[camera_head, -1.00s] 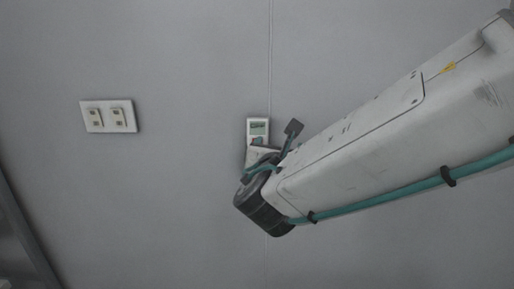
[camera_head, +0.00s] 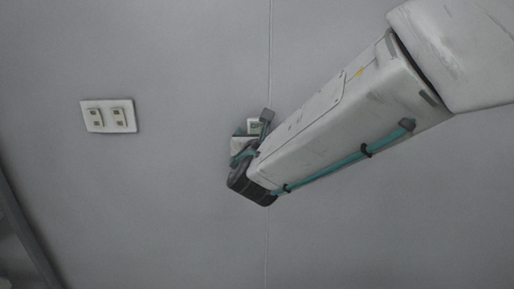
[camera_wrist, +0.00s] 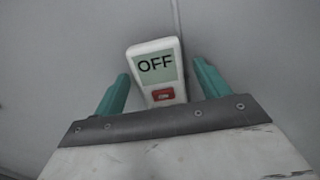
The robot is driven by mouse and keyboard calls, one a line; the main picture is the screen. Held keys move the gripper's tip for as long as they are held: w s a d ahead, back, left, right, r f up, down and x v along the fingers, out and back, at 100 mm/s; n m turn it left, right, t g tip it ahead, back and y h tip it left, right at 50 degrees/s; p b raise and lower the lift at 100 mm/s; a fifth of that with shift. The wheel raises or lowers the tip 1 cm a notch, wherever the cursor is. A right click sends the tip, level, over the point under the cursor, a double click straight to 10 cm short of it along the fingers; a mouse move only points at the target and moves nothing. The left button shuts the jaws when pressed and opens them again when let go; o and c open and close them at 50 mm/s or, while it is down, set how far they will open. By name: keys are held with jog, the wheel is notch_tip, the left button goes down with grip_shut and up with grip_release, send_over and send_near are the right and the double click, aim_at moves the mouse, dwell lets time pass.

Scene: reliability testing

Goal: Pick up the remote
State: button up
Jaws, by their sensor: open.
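The remote (camera_wrist: 156,64) is a white handset with a screen reading "OFF" and a red button. In the wrist view it lies between the two teal fingers of my gripper (camera_wrist: 160,84), with its upper part reaching beyond the fingertips. The gripper is open, with a gap visible on each side of the remote. The gripper's plate hides the remote's lower end. My gripper is mostly hidden there behind my arm.
A white plate with two switches or sockets (camera_head: 108,116) is on the grey surface at the left. A thin seam (camera_head: 270,60) runs down the surface past the remote. A dark frame edge (camera_head: 25,230) is at the lower left. The surface around the remote is otherwise clear.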

jog(key=c, duration=1.2)
jog(key=shift+o, duration=0.3)
jog(key=shift+r, duration=0.15)
